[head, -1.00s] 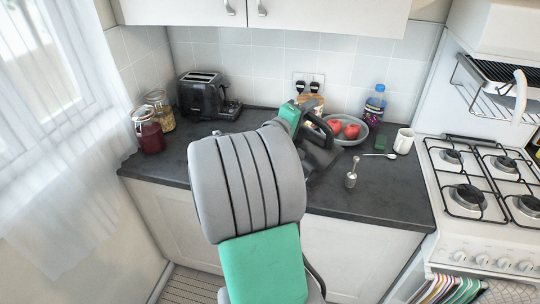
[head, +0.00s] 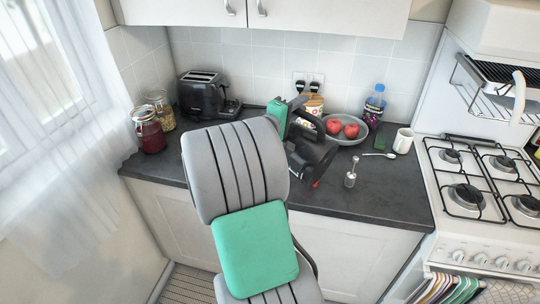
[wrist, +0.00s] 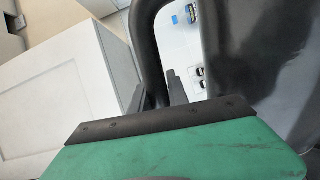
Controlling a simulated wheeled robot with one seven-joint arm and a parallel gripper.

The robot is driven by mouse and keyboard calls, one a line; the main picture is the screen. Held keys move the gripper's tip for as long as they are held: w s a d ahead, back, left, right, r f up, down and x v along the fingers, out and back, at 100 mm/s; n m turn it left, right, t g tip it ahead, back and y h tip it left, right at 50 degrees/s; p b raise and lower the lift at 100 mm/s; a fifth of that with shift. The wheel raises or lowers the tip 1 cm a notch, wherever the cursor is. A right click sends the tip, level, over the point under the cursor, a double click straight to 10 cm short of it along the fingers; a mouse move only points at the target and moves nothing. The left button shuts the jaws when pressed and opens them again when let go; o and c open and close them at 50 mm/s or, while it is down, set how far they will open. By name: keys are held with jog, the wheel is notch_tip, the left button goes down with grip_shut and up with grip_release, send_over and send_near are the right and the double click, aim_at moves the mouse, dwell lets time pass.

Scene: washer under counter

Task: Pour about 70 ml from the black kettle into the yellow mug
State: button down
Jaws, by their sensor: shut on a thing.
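My gripper (wrist: 157,92) is shut on the handle (wrist: 148,35) of the black kettle. The kettle's dark body (wrist: 250,60) fills the right of the wrist view. In the head view the kettle (head: 314,158) is right of my arm, over the counter, and looks tilted, with a small red spot at its lower end. I cannot tell its exact height or see any liquid. No clearly yellow mug shows; it may be hidden behind my arm or the kettle. A cream-white mug (head: 403,141) stands at the counter's right end, well apart from the kettle.
A bowl (head: 360,138) of red apples, a bottle (head: 375,106), a spoon (head: 378,155) and a metal utensil (head: 350,174) are right of the kettle. A patterned container (head: 312,103) stands behind. A toaster (head: 205,93) and jars (head: 148,130) are left. The stove (head: 480,190) borders the counter.

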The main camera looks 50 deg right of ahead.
aim_at(313, 116)
jog(key=shift+s+r, duration=0.15)
dwell(0.5)
jog(key=shift+w+n, duration=0.2)
jog(key=shift+n, duration=0.1)
dwell(1.0)
jog(key=shift+s, duration=0.2)
jog(key=s+m+b, duration=0.1)
jog(key=s, duration=0.2)
jog(key=s+m+b, duration=0.1)
jog(key=s+m, duration=0.1)
jog(key=s, duration=0.1)
jog(key=shift+a, duration=0.2)
jog(key=shift+s+r+m, duration=0.25)
jog(key=shift+r+m, duration=0.05)
jog(key=shift+m, duration=0.1)
jog(key=shift+s+r+m+b, duration=0.15)
jog(key=shift+s+m+b, duration=0.25)
jog(key=shift+b, duration=0.05)
jog(key=shift+s+r, duration=0.1)
